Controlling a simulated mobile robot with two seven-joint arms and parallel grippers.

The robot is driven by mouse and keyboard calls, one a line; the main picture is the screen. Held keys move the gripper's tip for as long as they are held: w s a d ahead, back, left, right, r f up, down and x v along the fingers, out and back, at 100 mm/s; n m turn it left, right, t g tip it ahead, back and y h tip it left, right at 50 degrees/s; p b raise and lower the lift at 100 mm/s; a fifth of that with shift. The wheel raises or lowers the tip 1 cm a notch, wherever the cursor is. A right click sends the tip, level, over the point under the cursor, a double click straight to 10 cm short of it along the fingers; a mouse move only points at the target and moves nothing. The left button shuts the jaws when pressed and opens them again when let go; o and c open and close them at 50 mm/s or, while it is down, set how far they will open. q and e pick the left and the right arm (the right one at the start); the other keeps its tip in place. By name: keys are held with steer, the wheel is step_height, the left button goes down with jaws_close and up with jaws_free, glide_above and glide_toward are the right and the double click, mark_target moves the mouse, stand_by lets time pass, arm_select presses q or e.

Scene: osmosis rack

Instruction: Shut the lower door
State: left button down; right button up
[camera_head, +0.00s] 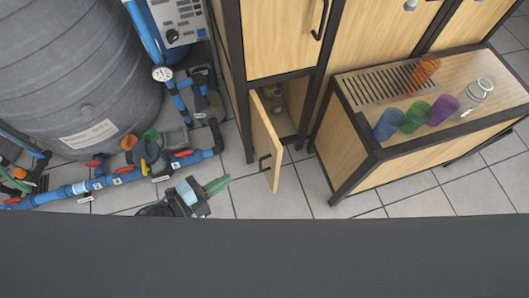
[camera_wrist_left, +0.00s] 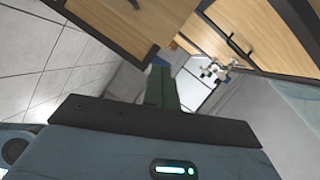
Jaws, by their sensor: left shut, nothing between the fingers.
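The lower door (camera_head: 266,145) is a narrow wooden panel with a dark handle. In the head view it stands swung out from the dark-framed cabinet, and the lower compartment (camera_head: 291,105) shows open behind it. My left gripper (camera_head: 219,184) has green fingers and is shut and empty. It is left of the door in the head view, with a gap of floor showing between them. In the left wrist view the green fingers (camera_wrist_left: 160,88) point toward wooden panels and dark frame bars; I cannot tell which panel is the lower door. My right gripper is not in view.
The upper door (camera_head: 284,38) is closed. A wooden bench (camera_head: 365,162) with several coloured cups stands to the right. Blue pipes with valves (camera_head: 118,178) and a large grey tank (camera_head: 75,70) are on the left. Tiled floor (camera_head: 305,187) is clear between door and bench.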

arm_select(q)
steer(key=w+a+f+m+g+h+b, duration=0.1)
steer(key=w+f+m+g, duration=0.1)
steer(key=w+m+g, duration=0.3)
steer(key=m+t+b, duration=0.1)
steer(key=m+b, duration=0.1)
glide_toward(274, 153)
steer(key=x, duration=0.5)
steer(key=shift+w+d, duration=0.15)
steer(key=shift+d, duration=0.55)
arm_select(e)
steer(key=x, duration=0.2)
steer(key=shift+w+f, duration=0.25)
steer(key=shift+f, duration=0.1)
arm_select(q)
steer(key=shift+d, duration=0.1)
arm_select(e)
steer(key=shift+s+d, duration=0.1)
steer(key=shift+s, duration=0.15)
